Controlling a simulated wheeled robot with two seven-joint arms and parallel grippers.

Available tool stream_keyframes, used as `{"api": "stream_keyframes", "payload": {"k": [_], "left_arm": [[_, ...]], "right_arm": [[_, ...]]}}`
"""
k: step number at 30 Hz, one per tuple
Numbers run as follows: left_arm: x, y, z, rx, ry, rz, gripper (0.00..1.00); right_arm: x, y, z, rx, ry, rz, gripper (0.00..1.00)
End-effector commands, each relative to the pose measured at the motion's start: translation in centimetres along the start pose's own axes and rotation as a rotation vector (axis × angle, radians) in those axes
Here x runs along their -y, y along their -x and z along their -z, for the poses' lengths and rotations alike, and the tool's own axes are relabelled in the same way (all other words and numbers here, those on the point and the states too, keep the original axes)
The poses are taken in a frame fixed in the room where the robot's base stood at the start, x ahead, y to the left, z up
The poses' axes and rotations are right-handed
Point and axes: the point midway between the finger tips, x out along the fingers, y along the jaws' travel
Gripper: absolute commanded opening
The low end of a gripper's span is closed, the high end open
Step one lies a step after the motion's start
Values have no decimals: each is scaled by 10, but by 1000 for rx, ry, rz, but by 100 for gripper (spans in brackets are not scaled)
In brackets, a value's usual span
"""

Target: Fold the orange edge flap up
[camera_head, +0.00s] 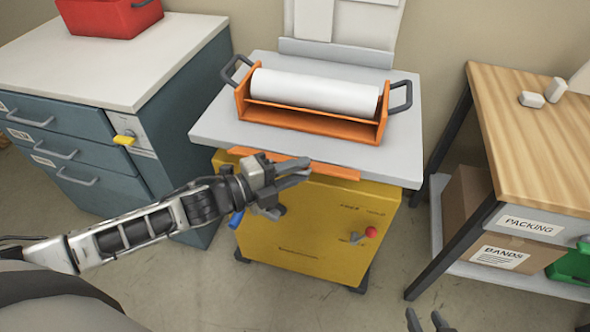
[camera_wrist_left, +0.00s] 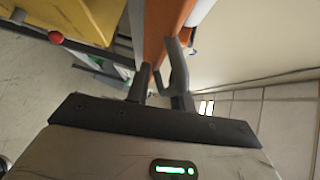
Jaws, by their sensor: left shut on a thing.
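The orange edge flap (camera_head: 336,171) is a thin strip along the front edge of the grey top (camera_head: 215,133) of the yellow machine. It lies low at that edge, below the top's surface. My left gripper (camera_head: 303,172) is at the flap's middle, with its fingers shut on it and hiding part of it. In the left wrist view the flap (camera_wrist_left: 160,28) runs up from between the fingers (camera_wrist_left: 160,68). My right gripper (camera_head: 427,319) shows only at the bottom edge, its two fingertips apart and empty.
An orange cradle with a white roll (camera_head: 315,91) sits on the top behind the flap. A red knob (camera_head: 371,232) and a lever are on the yellow front (camera_head: 310,235). Drawers (camera_head: 75,155) stand left, a wooden packing bench (camera_head: 530,130) right.

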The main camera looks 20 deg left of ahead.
Motion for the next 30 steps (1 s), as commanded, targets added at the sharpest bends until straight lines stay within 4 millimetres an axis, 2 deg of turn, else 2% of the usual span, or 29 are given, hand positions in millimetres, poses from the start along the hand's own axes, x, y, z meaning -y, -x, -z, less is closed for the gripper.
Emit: {"api": "stream_keyframes", "payload": {"k": [1, 8, 9, 10, 30], "left_arm": [[20, -5, -5, 2, -18, 41, 0], [20, -5, -5, 2, -19, 41, 0], [20, -5, -5, 2, -19, 41, 29], [20, -5, -5, 2, -19, 41, 31], [11, -3, -7, 10, -15, 19, 31]], "right_arm": [[0, 0, 0, 0, 0, 0, 34], [0, 1, 0, 1, 0, 0, 34], [0, 1, 0, 2, 0, 0, 34], [0, 1, -1, 3, 0, 0, 34], [-1, 2, -5, 10, 7, 0, 34]]}}
